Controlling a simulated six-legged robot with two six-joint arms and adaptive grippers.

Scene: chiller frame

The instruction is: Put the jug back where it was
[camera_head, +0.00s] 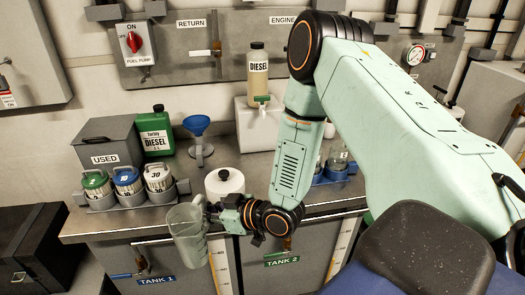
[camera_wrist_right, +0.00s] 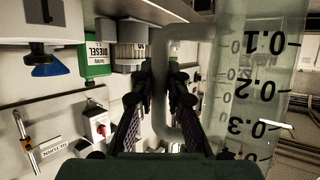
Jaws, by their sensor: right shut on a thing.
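A clear measuring jug (camera_head: 187,232) hangs in front of the bench's front edge in the head view, left of my right gripper (camera_head: 217,216). The right gripper is shut on the jug's handle. In the head view the jug looks slightly tilted and apart from the bench top. I see no liquid in it for certain. My left gripper is not in view.
The bench (camera_head: 120,222) holds filter jars in a rack (camera_head: 130,200), a USED box (camera_head: 105,143), a green diesel can (camera_head: 157,134), a blue funnel (camera_head: 197,126) and a white-bodied, black-capped container (camera_head: 224,184). A diesel bottle (camera_head: 258,75) stands on a white block behind. Tank valves (camera_head: 142,264) sit below.

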